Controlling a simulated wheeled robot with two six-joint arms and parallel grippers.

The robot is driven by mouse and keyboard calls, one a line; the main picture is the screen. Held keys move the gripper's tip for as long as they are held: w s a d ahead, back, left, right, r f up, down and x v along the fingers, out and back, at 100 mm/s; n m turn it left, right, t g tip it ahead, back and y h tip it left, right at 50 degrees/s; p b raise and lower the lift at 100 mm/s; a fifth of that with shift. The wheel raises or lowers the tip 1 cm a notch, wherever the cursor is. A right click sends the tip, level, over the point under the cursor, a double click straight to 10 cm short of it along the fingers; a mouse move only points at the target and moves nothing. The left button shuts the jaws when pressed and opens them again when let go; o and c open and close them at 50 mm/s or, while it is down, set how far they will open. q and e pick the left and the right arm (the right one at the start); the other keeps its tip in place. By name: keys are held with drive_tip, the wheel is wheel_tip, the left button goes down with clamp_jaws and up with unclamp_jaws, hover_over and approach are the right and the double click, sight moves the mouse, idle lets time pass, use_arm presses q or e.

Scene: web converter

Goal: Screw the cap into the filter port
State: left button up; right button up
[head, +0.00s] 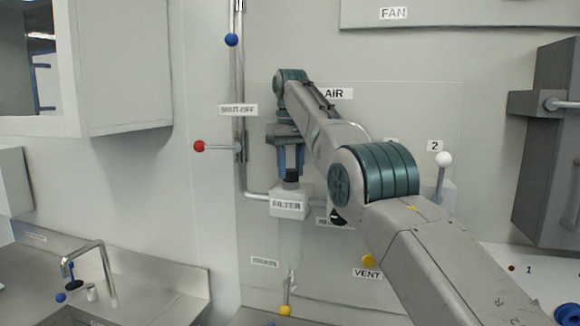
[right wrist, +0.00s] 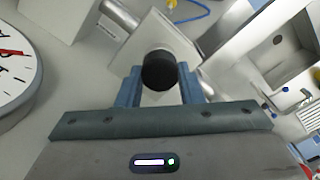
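The black cap (head: 291,177) is at the top of the filter port, on the white block labelled FILTER (head: 288,204). My right gripper (head: 291,172) points down from above, with its blue fingers on either side of the cap. In the right wrist view the cap (right wrist: 160,72) sits between the two fingertips (right wrist: 160,80), which appear to touch its sides. The cap looks upright and in line with the port. The threads and the port opening are hidden, so how deep it sits cannot be told. My left gripper is not in view.
A pipe with a red-knobbed shut-off lever (head: 199,146) runs just left of the gripper. A white-knobbed lever (head: 443,159) and yellow VENT knob (head: 368,260) are to the right. A yellow-knobbed drain (head: 285,309) hangs below. A sink tap (head: 90,262) is lower left.

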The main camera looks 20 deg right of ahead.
drive_tip(key=o, duration=0.4)
drive_tip(key=shift+f, duration=0.35)
drive_tip(key=shift+c, duration=0.2)
drive_tip(key=shift+d+r, duration=0.1)
drive_tip(key=shift+r, duration=0.1)
drive_tip(key=n, duration=0.3)
drive_tip(key=shift+s+r+n, duration=0.1)
drive_tip(key=shift+r+n, duration=0.05)
drive_tip(key=shift+n, duration=0.25)
drive_tip(key=n, duration=0.4)
drive_tip(key=shift+w, duration=0.2)
